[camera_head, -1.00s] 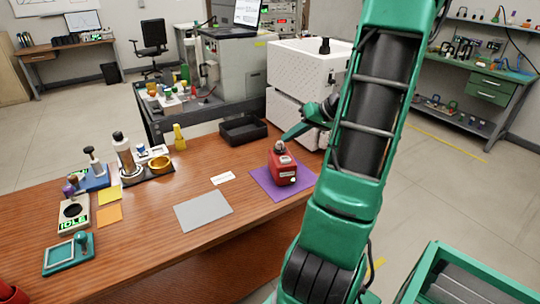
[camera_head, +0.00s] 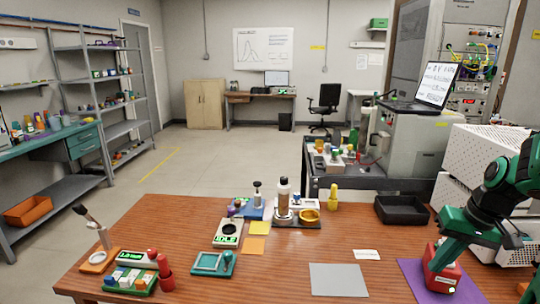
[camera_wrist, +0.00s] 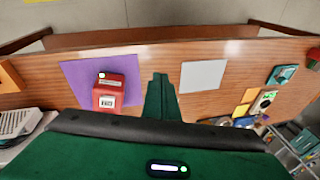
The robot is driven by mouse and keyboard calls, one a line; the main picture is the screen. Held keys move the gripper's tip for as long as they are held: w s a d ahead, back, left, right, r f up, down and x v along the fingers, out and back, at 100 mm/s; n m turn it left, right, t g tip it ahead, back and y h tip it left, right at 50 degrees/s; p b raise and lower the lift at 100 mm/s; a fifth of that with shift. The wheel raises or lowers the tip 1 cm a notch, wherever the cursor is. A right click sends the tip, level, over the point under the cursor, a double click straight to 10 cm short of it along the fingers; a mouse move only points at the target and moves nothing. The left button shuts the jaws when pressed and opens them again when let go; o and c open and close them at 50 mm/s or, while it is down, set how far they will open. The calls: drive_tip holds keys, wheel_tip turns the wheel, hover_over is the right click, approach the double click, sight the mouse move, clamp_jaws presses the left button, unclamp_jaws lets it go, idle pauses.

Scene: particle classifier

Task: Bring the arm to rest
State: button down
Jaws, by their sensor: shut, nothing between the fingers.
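My gripper (camera_wrist: 160,80) is shut and empty in the wrist view, its green fingers together above the wooden table. It is apart from the red device (camera_wrist: 108,94), which sits on the purple mat (camera_wrist: 72,72). In the head view my green arm comes in from the right edge, and its end reaches down in front of the red device (camera_head: 432,262) and hides part of it. The fingertips are hard to make out there.
White perforated boxes (camera_head: 480,150) stand at the right, close to my arm. Open floor lies beyond the table.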

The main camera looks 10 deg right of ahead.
drive_tip(key=s+a+r+m+g, duration=0.1)
drive_tip(key=s+a, duration=0.2)
drive_tip(key=s, duration=0.3)
drive_tip(key=s+a+r+g+h, duration=0.1)
drive_tip(key=s+a, duration=0.3)
drive_tip(key=s, duration=0.2)
drive_tip(key=shift+s+a+m+g, duration=0.2)
drive_tip(key=shift+s+m+g, duration=0.2)
drive_tip(key=shift+w+f+h, duration=0.3)
drive_tip(key=shift+w, duration=0.3)
